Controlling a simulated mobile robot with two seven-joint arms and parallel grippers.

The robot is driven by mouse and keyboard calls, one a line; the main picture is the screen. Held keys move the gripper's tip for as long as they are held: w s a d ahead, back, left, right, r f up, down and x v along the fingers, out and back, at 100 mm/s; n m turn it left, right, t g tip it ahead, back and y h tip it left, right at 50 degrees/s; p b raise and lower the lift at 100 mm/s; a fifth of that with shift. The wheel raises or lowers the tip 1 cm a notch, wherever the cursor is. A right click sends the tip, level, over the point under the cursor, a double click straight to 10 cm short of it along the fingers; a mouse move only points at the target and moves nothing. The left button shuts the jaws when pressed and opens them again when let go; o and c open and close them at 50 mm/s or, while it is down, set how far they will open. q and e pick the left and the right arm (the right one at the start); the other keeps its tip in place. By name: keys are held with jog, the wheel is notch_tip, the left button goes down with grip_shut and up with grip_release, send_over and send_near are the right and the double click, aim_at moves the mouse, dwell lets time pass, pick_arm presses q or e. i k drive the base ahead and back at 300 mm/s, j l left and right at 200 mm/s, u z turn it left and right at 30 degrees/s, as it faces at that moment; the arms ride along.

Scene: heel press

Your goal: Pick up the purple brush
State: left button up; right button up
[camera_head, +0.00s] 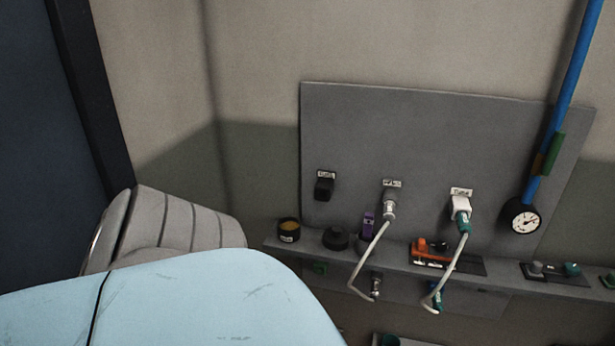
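A small upright purple item (368,220), which looks like the purple brush, stands on the narrow shelf below the grey wall panel. It is between a dark round knob-like object on its left and a hanging pale hose on its right. Its lower part is hard to make out at this size. Neither of my grippers shows in the head view.
The grey shelf (395,262) also holds a dark tin (288,230), a black round object (335,239) and an orange tool (432,250). Pale hoses (373,262) hang in front of the shelf. A light blue surface (190,300) and a grey ribbed seat-like shape (180,222) fill the lower left.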

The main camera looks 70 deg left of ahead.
aim_at(366, 236)
jog(key=i+u, duration=0.1)
jog(key=u, duration=1.4)
